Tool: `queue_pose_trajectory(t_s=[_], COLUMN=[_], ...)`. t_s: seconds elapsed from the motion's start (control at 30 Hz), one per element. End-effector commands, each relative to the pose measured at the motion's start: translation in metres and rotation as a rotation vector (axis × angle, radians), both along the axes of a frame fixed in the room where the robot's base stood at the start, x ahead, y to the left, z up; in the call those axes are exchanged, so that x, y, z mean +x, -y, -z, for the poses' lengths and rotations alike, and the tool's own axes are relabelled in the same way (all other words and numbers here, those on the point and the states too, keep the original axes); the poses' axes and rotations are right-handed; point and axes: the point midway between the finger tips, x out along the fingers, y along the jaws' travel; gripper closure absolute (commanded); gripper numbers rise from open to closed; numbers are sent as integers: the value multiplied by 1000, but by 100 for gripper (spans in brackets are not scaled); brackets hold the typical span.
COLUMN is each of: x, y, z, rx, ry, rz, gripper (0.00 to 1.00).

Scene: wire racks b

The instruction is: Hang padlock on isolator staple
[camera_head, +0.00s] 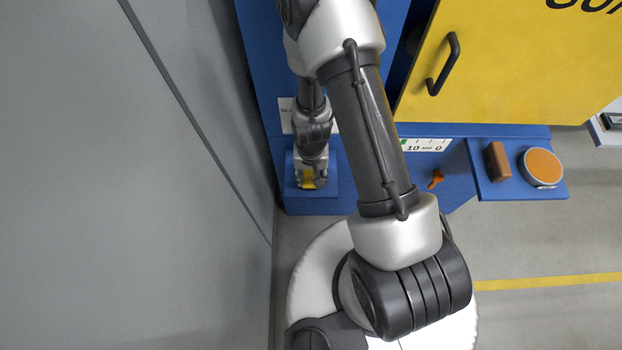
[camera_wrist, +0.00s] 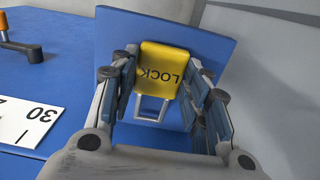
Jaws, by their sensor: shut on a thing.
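The yellow padlock (camera_wrist: 165,70), marked LOCK, sits between the fingers of my gripper (camera_wrist: 162,78) in the wrist view. My gripper is shut on its body. Its grey shackle (camera_wrist: 151,108) points toward the bottom of that picture. In the head view the padlock (camera_head: 308,184) is a small yellow patch at the end of my gripper (camera_head: 311,177), in front of or over a small blue shelf (camera_head: 340,186). I cannot tell whether it touches the shelf. I cannot make out the isolator staple in either view.
An orange handle (camera_head: 436,179) is on the blue front, right of my arm; a dark lever with an orange knob (camera_wrist: 28,50) shows in the wrist view. A blue side shelf (camera_head: 519,187) holds a brown block (camera_head: 498,161) and an orange-topped round tin (camera_head: 541,167). A grey wall (camera_head: 130,190) stands at left.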

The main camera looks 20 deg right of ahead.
Motion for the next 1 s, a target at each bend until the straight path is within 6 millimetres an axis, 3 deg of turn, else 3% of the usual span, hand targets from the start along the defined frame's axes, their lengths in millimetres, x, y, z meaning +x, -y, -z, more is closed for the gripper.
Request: queue_pose_trajectory(t_s=[0.03,0.47,0.5,0.8,1.0], x=[0,0,0,0,0], y=[0,0,0,0,0], z=[9,12,12,11,11], rx=[0,0,0,0,0], ry=[1,1,1,0,0], rz=[0,0,0,0,0], gripper=[81,81,56,37,37])
